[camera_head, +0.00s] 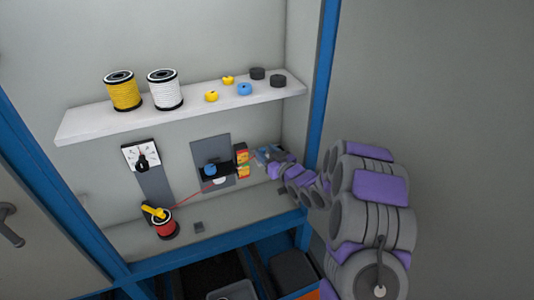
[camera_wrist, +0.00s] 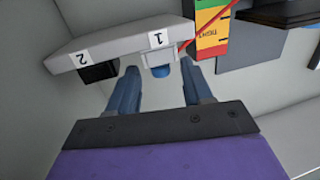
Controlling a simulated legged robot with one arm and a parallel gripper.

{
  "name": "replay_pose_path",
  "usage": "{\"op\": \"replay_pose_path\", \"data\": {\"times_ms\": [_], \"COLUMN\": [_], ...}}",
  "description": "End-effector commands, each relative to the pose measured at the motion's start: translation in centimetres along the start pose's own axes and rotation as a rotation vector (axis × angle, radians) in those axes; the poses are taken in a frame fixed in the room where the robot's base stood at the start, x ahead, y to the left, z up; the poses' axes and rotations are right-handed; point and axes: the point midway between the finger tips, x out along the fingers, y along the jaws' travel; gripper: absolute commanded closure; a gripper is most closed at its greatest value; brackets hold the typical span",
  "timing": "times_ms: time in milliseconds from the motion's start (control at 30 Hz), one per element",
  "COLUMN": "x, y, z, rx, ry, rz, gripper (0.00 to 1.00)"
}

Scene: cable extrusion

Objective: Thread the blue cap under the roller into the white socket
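In the wrist view, my gripper (camera_wrist: 160,72) is open, its two blue fingers apart on either side of the white socket (camera_wrist: 158,56). The socket sits under label 1 on a light grey block (camera_wrist: 120,44). A small blue cap (camera_wrist: 160,69) shows at the socket's near end, between the fingers, with gaps to both. A red cable (camera_wrist: 212,22) runs past the gauge toward the block. In the head view, my gripper (camera_head: 264,154) is right of the coloured gauge (camera_head: 242,160). The red cable (camera_head: 190,192) stretches from the red spool (camera_head: 164,226) past a blue roller (camera_head: 210,169).
A black socket (camera_wrist: 98,73) sits under label 2. The shelf (camera_head: 180,118) above carries a yellow spool (camera_head: 122,92), a white spool (camera_head: 165,90) and several loose caps, one blue (camera_head: 245,89). A dial (camera_head: 141,156) stands left. A blue frame post (camera_head: 322,85) is near my arm.

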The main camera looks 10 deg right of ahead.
Motion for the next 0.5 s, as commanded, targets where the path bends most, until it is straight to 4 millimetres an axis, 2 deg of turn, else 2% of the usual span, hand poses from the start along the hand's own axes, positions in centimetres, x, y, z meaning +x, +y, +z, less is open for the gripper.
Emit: {"op": "replay_pose_path", "data": {"times_ms": [300, 500], "x": [-0.3, -2.9], "y": [0.1, 0.1], "z": [-0.1, 0.1], "rx": [0.0, 0.002], "ry": [0.001, -0.004], "rz": [0.001, 0.003], "gripper": [0.49, 0.49]}}
